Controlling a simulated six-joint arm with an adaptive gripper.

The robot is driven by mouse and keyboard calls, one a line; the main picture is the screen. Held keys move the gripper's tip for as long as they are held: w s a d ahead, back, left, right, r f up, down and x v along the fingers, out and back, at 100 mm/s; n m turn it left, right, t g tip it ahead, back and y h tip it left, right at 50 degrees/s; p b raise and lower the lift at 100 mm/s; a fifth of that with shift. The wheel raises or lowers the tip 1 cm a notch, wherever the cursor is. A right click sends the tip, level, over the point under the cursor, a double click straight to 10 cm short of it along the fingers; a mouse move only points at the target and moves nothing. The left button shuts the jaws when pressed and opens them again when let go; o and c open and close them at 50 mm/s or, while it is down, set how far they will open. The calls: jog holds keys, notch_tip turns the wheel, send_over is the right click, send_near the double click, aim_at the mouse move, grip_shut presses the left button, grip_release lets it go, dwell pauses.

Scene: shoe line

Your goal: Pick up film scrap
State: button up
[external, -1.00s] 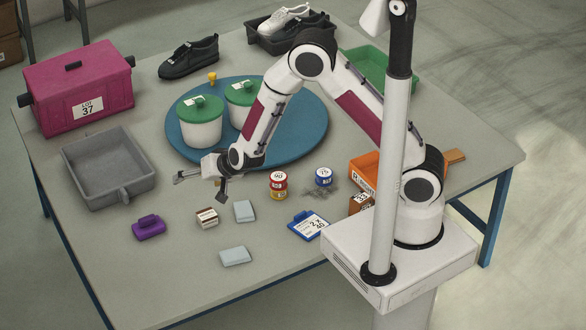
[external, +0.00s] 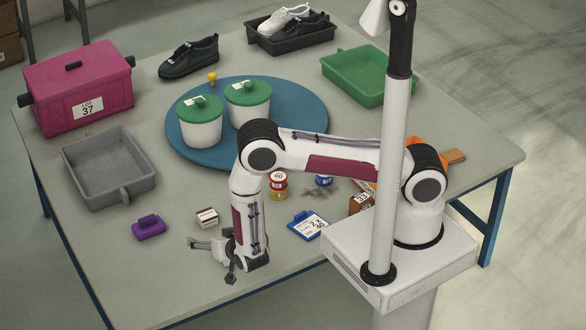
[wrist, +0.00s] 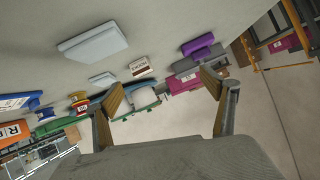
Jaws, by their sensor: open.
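No piece is plainly marked as film scrap. A pile of small grey bits (external: 316,192) lies by the tape rolls; I cannot tell what it is. Two pale blue-grey flat blocks show in the wrist view, a nearer one (wrist: 92,42) and a farther one (wrist: 102,80); my arm hides them in the external view. My gripper (external: 210,262) is low over the near part of the table, left of the clipboard. Its fingers (wrist: 163,90) are spread in the wrist view with nothing held between them.
A brown-and-white block (external: 207,218) and a purple item (external: 148,228) lie near my gripper. A blue clipboard (external: 309,225), red roll (external: 279,179) and blue roll (external: 323,181) are to the right. A grey tray (external: 76,178) and blue turntable (external: 305,115) with tubs stand farther back.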

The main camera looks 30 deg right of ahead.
aim_at(249, 273)
jog(key=s+d+f+t, duration=0.1)
jog(key=s+d+f, duration=0.1)
jog(key=s+d+f+n+t, duration=0.1)
jog(key=s+d+f, duration=0.1)
jog(key=s, duration=0.1)
jog(key=s+d+f+n+t, duration=0.1)
jog(key=s+f, duration=0.1)
jog(key=f, duration=0.1)
jog(key=shift+s+d+t, duration=0.3)
jog(key=shift+s+d, duration=0.1)
jog(key=shift+s+d+f+n+t, duration=0.3)
jog(key=shift+s+d+f, duration=0.05)
jog(key=shift+s+d, duration=0.05)
jog(key=shift+w, duration=0.1)
jog(key=shift+w+f, duration=0.15)
jog(key=shift+w, duration=1.05)
jog(key=shift+w, duration=0.15)
jog(key=shift+w+a+f, duration=0.1)
jog(key=shift+w+f, duration=0.05)
jog(key=shift+w, duration=2.3)
jog(key=c, duration=1.2)
jog(key=shift+o, duration=0.2)
